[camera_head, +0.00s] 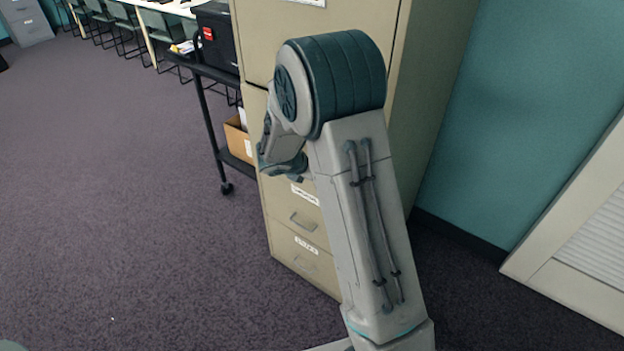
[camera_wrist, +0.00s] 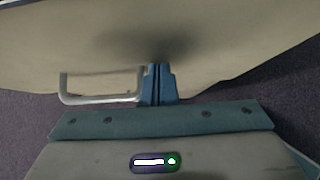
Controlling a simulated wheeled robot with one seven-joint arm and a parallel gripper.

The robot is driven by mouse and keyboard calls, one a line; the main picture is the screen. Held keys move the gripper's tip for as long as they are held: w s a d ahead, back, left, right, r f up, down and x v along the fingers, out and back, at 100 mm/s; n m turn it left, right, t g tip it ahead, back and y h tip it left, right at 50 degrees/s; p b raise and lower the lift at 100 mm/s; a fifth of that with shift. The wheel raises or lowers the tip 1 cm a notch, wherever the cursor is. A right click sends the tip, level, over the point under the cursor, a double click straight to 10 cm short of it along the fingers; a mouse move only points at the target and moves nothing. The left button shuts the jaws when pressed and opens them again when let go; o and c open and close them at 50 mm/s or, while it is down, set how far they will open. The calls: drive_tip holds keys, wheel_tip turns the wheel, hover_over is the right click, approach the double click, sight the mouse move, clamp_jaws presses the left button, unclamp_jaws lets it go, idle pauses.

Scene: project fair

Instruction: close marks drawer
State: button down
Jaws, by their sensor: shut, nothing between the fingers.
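A tall beige filing cabinet (camera_head: 425,115) stands in the head view, with several labelled drawers. Its two lowest drawer fronts show, one with a handle (camera_head: 303,222) and the bottom one (camera_head: 300,262) below it. Both look flush; their labels are too small to read surely. My arm hides much of the upper front. In the wrist view, my gripper (camera_wrist: 157,70) is shut and empty, its fingertips at or very near a beige drawer front (camera_wrist: 230,45). A metal handle (camera_wrist: 100,99) is just left of the fingers. I cannot tell which drawer this is or whether it stands out.
A black cart (camera_head: 208,125) with a dark machine (camera_head: 217,40) and a cardboard box (camera_head: 238,138) stands left of the cabinet. A teal wall and a pale louvred panel (camera_head: 590,235) are at right. Carpet at left is clear.

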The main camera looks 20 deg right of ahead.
drive_tip(key=shift+w+d, duration=0.85)
drive_tip(key=shift+d, duration=0.15)
drive_tip(key=shift+d+r, duration=0.15)
